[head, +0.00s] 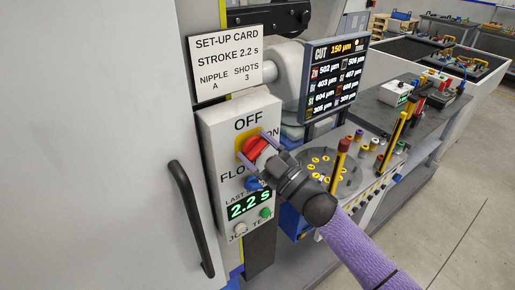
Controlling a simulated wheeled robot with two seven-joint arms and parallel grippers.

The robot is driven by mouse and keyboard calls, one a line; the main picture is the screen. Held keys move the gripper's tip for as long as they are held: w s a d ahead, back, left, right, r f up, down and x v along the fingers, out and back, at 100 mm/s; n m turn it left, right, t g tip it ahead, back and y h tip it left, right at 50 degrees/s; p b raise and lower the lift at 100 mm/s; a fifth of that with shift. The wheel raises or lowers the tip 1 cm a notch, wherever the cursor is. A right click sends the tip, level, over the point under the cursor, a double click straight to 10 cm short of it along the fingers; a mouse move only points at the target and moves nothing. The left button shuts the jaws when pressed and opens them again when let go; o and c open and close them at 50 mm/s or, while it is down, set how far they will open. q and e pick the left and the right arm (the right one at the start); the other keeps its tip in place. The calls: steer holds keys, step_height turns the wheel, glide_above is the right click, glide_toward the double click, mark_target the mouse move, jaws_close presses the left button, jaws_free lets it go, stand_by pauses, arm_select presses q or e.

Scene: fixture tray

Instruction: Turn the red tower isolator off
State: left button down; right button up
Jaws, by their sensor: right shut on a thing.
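The red tower isolator (256,147) is a red rotary handle on a yellow plate. It sits on the front of a pale control box (209,140). "OFF" is printed above it and "ON" to its right, partly covered by my gripper. My right gripper (258,153) comes in from the lower right and is shut on the red handle, one purple finger on each side. The exact angle of the handle is hard to tell behind the fingers. My left gripper is not in view.
Below the handle are a blue knob (252,184), a green "2.2 S" display (249,204), a white button (241,229) and a green button (266,213). A black door handle (190,215) stands left. A screen (334,77) and a workbench (405,145) lie right.

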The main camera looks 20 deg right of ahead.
steer(key=n+g, duration=0.1)
steer(key=n, duration=0.2)
steer(key=shift+n+y, duration=0.4)
steer(key=n+g+p, duration=0.1)
steer(key=n+g, duration=0.1)
steer(key=n, duration=0.1)
steer(key=shift+y, duration=0.3)
steer(key=n+g+p, duration=0.1)
steer(key=n, duration=0.3)
steer(key=shift+p, duration=0.4)
steer(key=shift+f+n+g+h+p, duration=0.15)
steer(key=shift+n+g+h+p, duration=0.35)
steer(key=shift+n, duration=0.7)
steer(key=shift+a, duration=0.1)
steer(key=o, duration=1.1)
